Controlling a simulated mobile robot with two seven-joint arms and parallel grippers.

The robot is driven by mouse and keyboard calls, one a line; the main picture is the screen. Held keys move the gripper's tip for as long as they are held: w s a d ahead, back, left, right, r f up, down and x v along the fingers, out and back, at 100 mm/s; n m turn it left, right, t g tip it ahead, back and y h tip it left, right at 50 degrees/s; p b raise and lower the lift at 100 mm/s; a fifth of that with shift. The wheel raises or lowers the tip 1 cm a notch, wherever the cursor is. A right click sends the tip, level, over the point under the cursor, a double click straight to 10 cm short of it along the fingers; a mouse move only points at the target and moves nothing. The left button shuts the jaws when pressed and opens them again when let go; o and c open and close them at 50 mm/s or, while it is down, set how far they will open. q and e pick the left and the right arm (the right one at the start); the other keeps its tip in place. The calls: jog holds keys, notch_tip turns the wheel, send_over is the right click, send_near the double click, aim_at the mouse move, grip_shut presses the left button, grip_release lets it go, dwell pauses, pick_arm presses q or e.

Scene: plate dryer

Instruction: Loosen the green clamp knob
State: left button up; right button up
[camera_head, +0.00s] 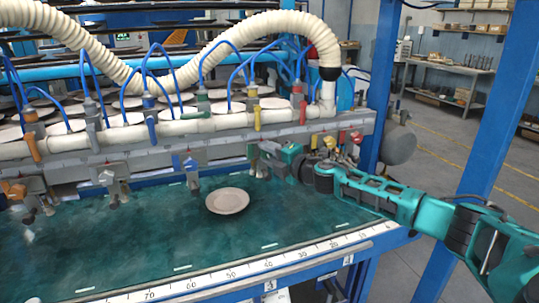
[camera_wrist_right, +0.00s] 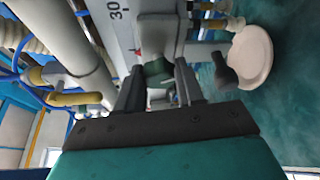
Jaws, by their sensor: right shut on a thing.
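The green clamp knob (camera_wrist_right: 157,72) shows in the right wrist view between the two dark fingers of my right gripper (camera_wrist_right: 159,84), which is shut on it. In the head view, my right gripper (camera_head: 264,151) reaches in from the right to the clamp under the grey rail. There the gripper largely hides the knob. The clamp's dark round-ended arm (camera_wrist_right: 222,72) sticks out beside the fingers in the wrist view. My left gripper is not in view.
A blue-knobbed clamp (camera_head: 190,164), a white-knobbed clamp (camera_head: 108,178) and an orange-knobbed clamp (camera_head: 16,190) hang to the left. A red knob (camera_head: 356,137) is to the right. A plate (camera_head: 228,201) lies on the green surface (camera_head: 150,240), which is otherwise largely clear.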

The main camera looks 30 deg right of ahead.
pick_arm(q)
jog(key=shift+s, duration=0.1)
pick_arm(e)
jog(key=shift+n, duration=0.5)
jog(key=o, duration=1)
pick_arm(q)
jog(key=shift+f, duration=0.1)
pick_arm(e)
jog(key=shift+o, duration=0.2)
jog(key=shift+s+d, duration=0.1)
jog(key=shift+s, duration=0.45)
pick_arm(q)
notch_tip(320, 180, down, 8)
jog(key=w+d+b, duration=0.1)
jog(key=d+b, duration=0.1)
jog(key=b, duration=1)
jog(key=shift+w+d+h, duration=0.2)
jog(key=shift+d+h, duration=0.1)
pick_arm(e)
jog(key=s+d+r, duration=0.1)
jog(key=s, duration=1)
jog(key=shift+s+d+r, duration=0.2)
jog(key=shift+s+d, duration=0.1)
